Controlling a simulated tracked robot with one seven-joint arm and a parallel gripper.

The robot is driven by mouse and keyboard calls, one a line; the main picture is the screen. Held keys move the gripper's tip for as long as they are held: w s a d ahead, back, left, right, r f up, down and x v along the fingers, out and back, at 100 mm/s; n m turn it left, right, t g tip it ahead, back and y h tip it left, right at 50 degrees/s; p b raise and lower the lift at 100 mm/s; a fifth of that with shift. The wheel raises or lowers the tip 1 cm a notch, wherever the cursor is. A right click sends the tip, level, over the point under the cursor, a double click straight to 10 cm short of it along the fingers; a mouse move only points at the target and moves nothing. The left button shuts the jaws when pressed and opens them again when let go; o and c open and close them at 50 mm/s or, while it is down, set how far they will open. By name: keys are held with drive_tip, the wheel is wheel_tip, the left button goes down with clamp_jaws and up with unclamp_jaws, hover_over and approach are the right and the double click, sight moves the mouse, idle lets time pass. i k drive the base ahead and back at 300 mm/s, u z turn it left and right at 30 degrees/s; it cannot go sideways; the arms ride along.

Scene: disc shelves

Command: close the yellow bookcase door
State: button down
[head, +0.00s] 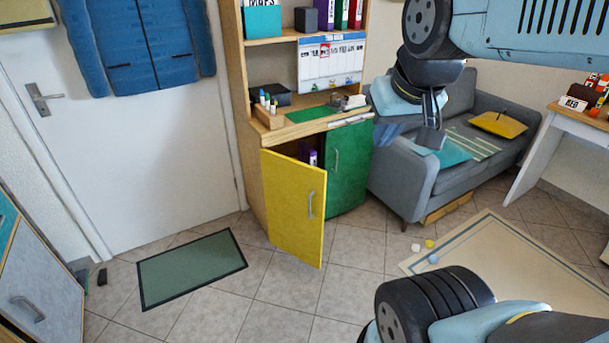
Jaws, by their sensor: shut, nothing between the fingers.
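The yellow bookcase door (293,206) is in the middle of the head view, low on a wooden bookcase (247,119). It stands ajar, swung out toward me, with its silver handle (311,205) near its right edge. A dark gap and a bit of the inside show above its top edge. The green door (348,168) to its right looks closed. My gripper (430,136) hangs at upper right, in front of the grey sofa in the picture. Its fingers are shut and empty. It is to the right of the yellow door and apart from it.
A grey sofa (405,182) stands right of the bookcase. A green mat (192,268) lies on the tiled floor left of the door. A rug (488,255) and small balls (429,244) lie at right. Bare tiles (285,295) are in front of the yellow door.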

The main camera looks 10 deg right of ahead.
sight(294, 190)
drive_tip(key=z, duration=0.1)
drive_tip(key=i, duration=1)
drive_tip(key=u, duration=0.1)
